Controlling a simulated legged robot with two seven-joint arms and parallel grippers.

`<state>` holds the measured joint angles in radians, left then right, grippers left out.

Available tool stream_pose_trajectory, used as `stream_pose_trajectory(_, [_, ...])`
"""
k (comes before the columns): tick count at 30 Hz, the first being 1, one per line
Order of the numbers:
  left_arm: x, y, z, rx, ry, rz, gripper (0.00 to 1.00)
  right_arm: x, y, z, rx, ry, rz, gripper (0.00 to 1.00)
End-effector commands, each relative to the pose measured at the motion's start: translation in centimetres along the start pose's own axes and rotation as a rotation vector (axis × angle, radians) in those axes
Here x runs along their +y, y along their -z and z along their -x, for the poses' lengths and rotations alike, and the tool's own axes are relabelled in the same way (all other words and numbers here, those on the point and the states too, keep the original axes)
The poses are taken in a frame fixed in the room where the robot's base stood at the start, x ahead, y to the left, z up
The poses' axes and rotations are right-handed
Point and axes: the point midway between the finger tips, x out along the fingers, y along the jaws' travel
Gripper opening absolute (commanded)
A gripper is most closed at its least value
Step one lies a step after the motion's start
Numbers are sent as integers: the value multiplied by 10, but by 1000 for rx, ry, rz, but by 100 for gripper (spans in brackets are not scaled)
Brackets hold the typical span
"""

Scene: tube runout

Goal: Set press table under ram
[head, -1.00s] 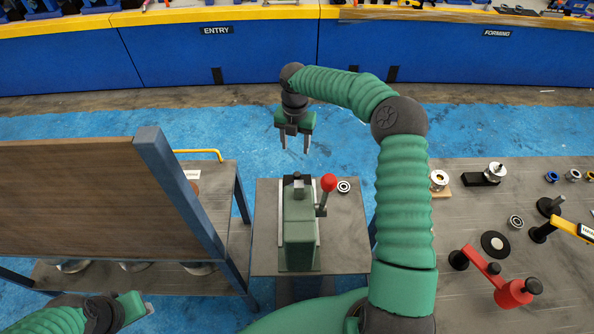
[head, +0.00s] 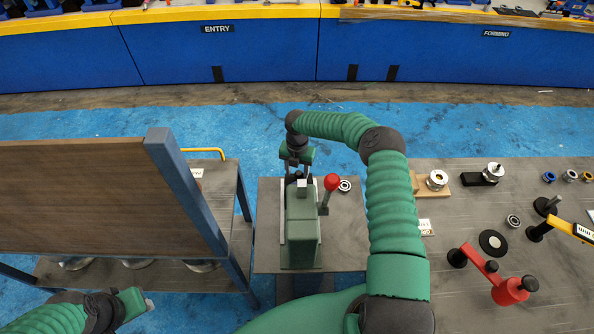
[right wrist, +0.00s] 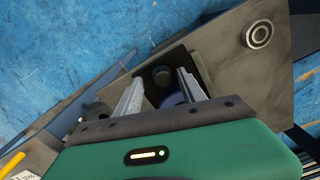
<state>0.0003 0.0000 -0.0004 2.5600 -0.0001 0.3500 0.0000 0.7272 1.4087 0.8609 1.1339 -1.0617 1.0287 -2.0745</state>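The green press (head: 301,235) stands on a small grey table (head: 345,245). A lever with a red ball (head: 331,182) rises at its right side. My right gripper (head: 297,173) is above the far end of the press, fingers pointing down. In the right wrist view its fingers (right wrist: 160,80) are apart, with a dark part with a round hole (right wrist: 162,76) and a bluish round part (right wrist: 174,99) showing between and beyond them. Contact cannot be told. The ram and the press table cannot be told apart here. My left gripper (head: 136,304) is low at the left, its fingers barely visible.
A metal ring (head: 344,185) lies right of the lever. At left stands a rack with a wooden panel (head: 85,195) and blue post. At right, a workbench (head: 450,230) holds a red tool (head: 492,272) and several round parts. Blue floor lies beyond the press.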

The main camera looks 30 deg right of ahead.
Motion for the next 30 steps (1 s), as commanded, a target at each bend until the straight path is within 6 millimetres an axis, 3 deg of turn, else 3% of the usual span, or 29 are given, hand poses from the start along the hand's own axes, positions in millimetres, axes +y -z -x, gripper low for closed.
stream_pose_trajectory(1, [0,0,0,0,0,0,36,0,0,0,0,0,-1,40])
stream_pose_trajectory(10, [0,0,0,0,0,-1,36,0,-1,0,-1,1,-1,0])
stream_pose_trajectory(30, [0,0,0,0,0,-1,36,0,-1,1,-2,0,-1,0])
